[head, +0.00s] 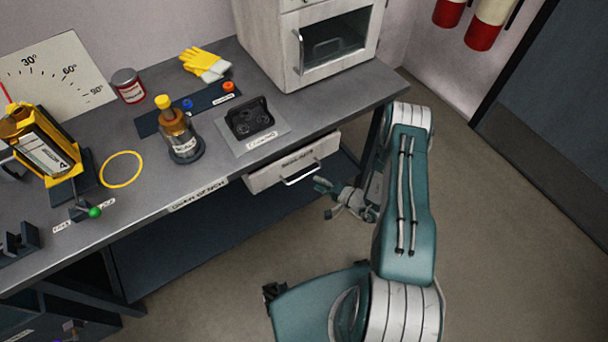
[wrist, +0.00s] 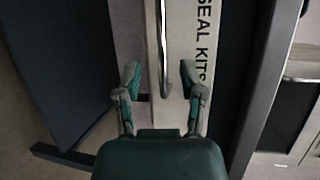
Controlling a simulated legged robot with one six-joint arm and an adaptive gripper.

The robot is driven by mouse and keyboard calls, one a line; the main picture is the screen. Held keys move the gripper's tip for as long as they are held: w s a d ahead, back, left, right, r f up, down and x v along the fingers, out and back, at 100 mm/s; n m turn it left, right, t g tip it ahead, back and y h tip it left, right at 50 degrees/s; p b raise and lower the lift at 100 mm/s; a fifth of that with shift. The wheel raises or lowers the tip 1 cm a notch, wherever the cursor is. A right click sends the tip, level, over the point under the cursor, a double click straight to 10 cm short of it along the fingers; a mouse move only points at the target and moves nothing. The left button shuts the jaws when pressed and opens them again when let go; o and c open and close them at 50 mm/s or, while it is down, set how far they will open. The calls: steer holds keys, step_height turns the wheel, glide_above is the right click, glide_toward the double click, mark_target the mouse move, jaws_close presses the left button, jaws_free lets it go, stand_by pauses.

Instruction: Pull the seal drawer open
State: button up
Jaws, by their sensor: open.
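The seal drawer (head: 265,178) is under the front edge of the workbench, with a pale front and a metal bar handle (head: 301,176). I see no clear gap showing it pulled out. In the wrist view its front (wrist: 200,30) reads "SEAL KITS", and the handle (wrist: 163,50) runs down the picture. My gripper (head: 326,198) is beside the drawer's right end in the head view. In the wrist view my gripper (wrist: 162,85) is open, its two fingers to either side of the handle's near end.
The workbench (head: 225,190) holds an amber bottle (head: 179,140), a black part on a grey mat (head: 250,118), yellow gloves (head: 205,65) and a pale cabinet (head: 268,50). A dark lower shelf (head: 190,240) lies below. The floor (head: 510,230) at right is clear.

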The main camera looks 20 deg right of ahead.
mark_target(304, 177)
steer(key=x, duration=0.6)
steer(key=shift+w+a, duration=0.1)
steer(key=shift+w, duration=0.1)
jaws_close()
